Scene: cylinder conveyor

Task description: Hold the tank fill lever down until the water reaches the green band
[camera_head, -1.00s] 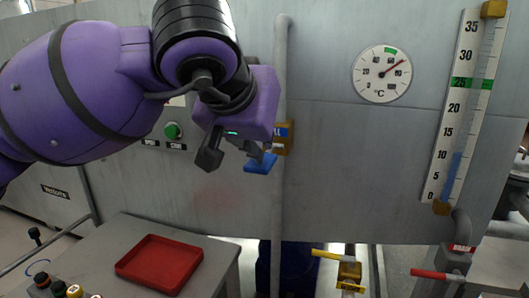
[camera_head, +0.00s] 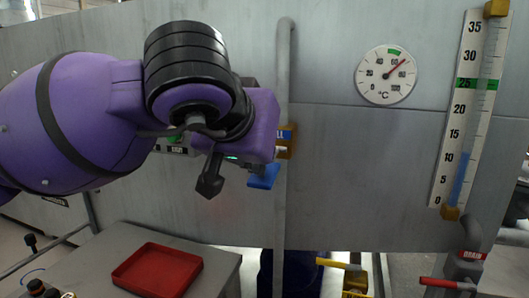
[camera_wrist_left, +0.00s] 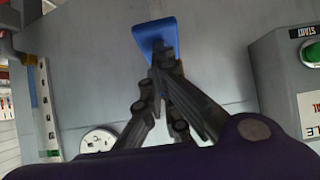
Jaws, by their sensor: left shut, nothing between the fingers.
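The blue fill lever (camera_head: 263,178) sticks out from a yellow-brown housing (camera_head: 286,142) on the grey tank wall, beside a vertical pipe. My left gripper (camera_head: 256,165) is shut and empty, its fingertips at the top of the blue paddle. In the left wrist view the closed fingertips (camera_wrist_left: 162,48) overlap the blue paddle (camera_wrist_left: 154,36); they appear to touch it. On the level gauge (camera_head: 468,110) at the right, the blue water column (camera_head: 459,180) stands a little above 10. The green band (camera_head: 477,84) is at 25. My right gripper is not in view.
A round temperature dial (camera_head: 386,75) is on the wall. A red drain lever (camera_head: 447,284) and a yellow lever (camera_head: 338,264) are low at the right. A red tray (camera_head: 157,271) sits on a side table. A green button (camera_wrist_left: 312,54) is beside my gripper.

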